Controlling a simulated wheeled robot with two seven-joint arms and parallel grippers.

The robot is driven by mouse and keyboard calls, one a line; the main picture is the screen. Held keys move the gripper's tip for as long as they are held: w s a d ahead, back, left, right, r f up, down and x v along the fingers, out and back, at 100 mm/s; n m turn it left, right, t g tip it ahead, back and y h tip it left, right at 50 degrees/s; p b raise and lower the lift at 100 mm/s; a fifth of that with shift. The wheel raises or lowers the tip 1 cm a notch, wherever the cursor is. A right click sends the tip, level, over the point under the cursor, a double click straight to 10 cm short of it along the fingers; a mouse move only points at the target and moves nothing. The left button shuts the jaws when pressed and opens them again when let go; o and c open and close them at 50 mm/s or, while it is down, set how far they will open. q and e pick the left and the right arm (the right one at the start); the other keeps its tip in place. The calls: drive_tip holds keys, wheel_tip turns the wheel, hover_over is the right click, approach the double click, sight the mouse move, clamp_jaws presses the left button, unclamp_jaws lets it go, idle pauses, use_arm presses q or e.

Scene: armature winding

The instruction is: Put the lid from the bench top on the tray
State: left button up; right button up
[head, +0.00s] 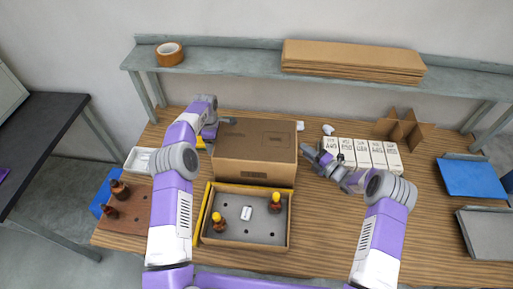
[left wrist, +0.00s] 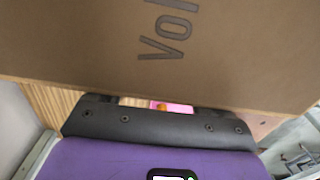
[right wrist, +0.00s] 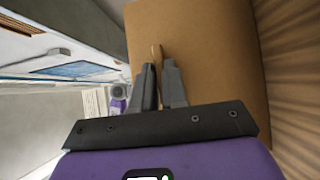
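The lid, a deep brown cardboard box shape (head: 255,145), stands behind the tray, with a dark slot in its front face. My left gripper (head: 222,122) is at the lid's left side. Its fingers are hidden by the lid in the left wrist view. My right gripper (head: 311,152) is at the lid's right side. Its fingers (right wrist: 159,68) are close together, pointing at a small tan slot in the cardboard.
White labelled boxes (head: 362,154) and a cardboard divider (head: 400,128) stand at the right. Blue (head: 471,179) and grey (head: 487,233) panels lie farther right. A brown block with bottles (head: 125,213) is at the left. A shelf (head: 225,60) with tape (head: 169,53) runs behind.

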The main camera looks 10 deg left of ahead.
use_arm(q)
drive_tip(key=c, duration=0.3)
use_arm(e)
clamp_jaws()
use_arm(q)
drive_tip(key=shift+r, duration=0.15)
drive_tip(key=shift+c, duration=0.2)
use_arm(e)
drive_tip(key=shift+r, duration=0.15)
use_arm(q)
drive_tip(key=shift+r+p, duration=0.95)
drive_tip(key=shift+p, duration=0.15)
use_arm(e)
drive_tip(key=shift+r, duration=0.9)
